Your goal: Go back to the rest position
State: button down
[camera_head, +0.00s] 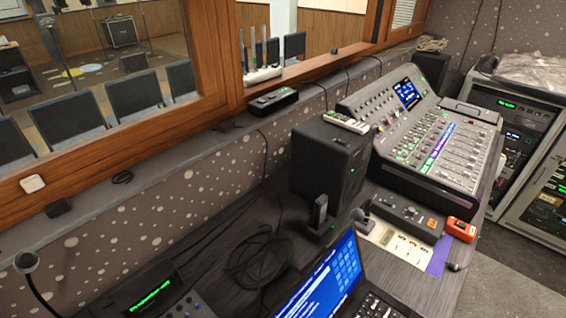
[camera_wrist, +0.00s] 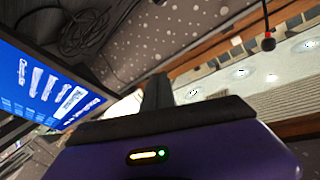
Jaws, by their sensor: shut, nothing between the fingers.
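My gripper (camera_wrist: 157,88) shows in the wrist view as dark fingers, shut with nothing between them, in front of my purple wrist housing. It does not show in the head view. In the head view, the grey mixing console (camera_head: 440,140) with rows of faders stands on the desk at the right. A dark control box (camera_head: 408,214) with small knobs lies in front of it. No contact between my gripper and any thing shows.
A laptop (camera_head: 325,285) stands at the front of the desk, and its blue screen (camera_wrist: 45,85) also shows in the wrist view. A black speaker (camera_head: 325,162), cables (camera_head: 258,262), a microphone (camera_head: 363,220) and an orange device (camera_head: 461,229) crowd the desk. Rack units (camera_head: 530,150) stand right.

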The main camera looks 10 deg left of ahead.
jog(key=s+d+r+m+t+h, duration=0.1)
jog(key=s+d+t+h, duration=0.15)
jog(key=d, duration=0.85)
jog(key=s+d+r+m+t+h, duration=0.1)
jog(key=s+d+t+h, duration=0.15)
jog(key=d, duration=0.75)
jog(key=s+d+m+g+h, duration=0.2)
jog(key=s+d+h, duration=0.4)
jog(key=s+d, duration=0.5)
jog(key=d, duration=0.2)
jog(key=shift+s+d+b, duration=0.35)
